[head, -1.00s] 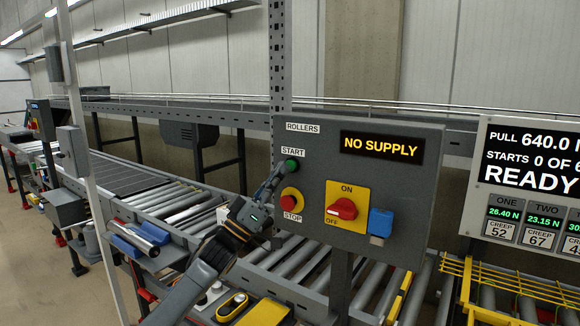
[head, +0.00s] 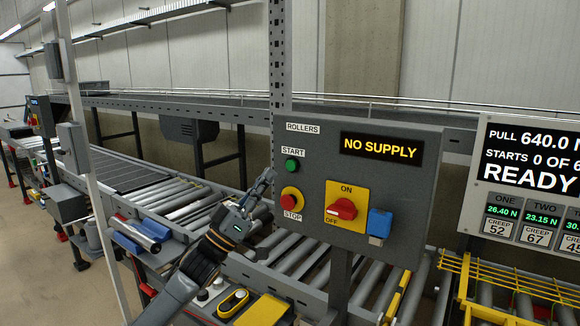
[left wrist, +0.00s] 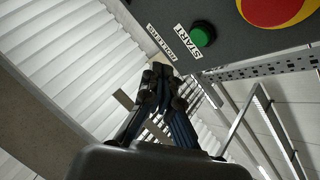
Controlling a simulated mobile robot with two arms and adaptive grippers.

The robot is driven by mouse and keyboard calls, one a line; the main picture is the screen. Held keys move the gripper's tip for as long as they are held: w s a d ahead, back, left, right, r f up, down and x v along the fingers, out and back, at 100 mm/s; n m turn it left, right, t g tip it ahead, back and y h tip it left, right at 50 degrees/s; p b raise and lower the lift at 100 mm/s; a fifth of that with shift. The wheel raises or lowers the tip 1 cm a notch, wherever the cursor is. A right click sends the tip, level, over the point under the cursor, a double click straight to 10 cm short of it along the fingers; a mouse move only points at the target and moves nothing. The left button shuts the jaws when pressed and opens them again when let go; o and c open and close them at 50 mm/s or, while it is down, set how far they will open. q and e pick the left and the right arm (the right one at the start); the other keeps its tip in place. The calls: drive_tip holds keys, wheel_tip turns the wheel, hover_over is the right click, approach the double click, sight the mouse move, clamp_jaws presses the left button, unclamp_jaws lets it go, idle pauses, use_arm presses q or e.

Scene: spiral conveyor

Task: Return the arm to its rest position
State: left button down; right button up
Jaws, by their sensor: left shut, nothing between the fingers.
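My left gripper (head: 266,178) is shut and empty. In the head view it stands just left of the control panel (head: 315,237), a little below the green START button (head: 291,165) and apart from it. The left wrist view shows the closed fingers (left wrist: 160,84), with the green button (left wrist: 202,36) beyond them to the upper right. The panel also carries a red STOP button (head: 291,196) on a yellow plate and a red rotary switch (head: 341,209) between ON and OFF labels. My right gripper is not in view.
The panel display (head: 381,148) reads "NO SUPPLY". A blue padlock-like block (head: 380,223) hangs by the switch. A readout board (head: 528,150) showing "READY" is at right. Roller conveyors (head: 165,200) run behind and below my arm. A pale post (head: 88,170) stands at left.

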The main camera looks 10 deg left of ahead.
use_arm(q)
drive_tip(key=w+a+f+n+y, duration=0.15)
drive_tip(key=f+y, duration=0.25)
drive_tip(key=f, duration=0.5)
drive_tip(key=w+a+f+n+y, duration=0.1)
drive_tip(key=w+f+n+y, duration=0.25)
drive_tip(key=f, duration=0.55)
drive_tip(key=s+a+f+g+y, duration=0.15)
drive_tip(key=s+f, duration=0.25)
drive_tip(key=f, duration=0.9)
drive_tip(key=s+a+f+g+y, duration=0.1)
drive_tip(key=s+f+g+y, duration=0.2)
drive_tip(key=f, duration=1)
drive_tip(key=s+a+f+g+y, duration=0.1)
drive_tip(key=s+f+g+y, duration=0.2)
drive_tip(key=f, duration=1.1)
drive_tip(key=s+f+m+g+y+b, duration=0.1)
drive_tip(key=s+f+g, duration=0.5)
drive_tip(key=s+f, duration=1.6)
drive_tip(key=s+d+f+m+g, duration=0.1)
drive_tip(key=s+f+g, duration=0.2)
drive_tip(key=s, duration=1.3)
drive_tip(key=s+d+f+m+g, duration=0.1)
drive_tip(key=s+f, duration=0.5)
drive_tip(key=s, duration=1)
drive_tip(key=shift+d+f+m+g+b, duration=0.3)
drive_tip(key=shift+d+g, duration=0.4)
drive_tip(key=shift+g, duration=0.55)
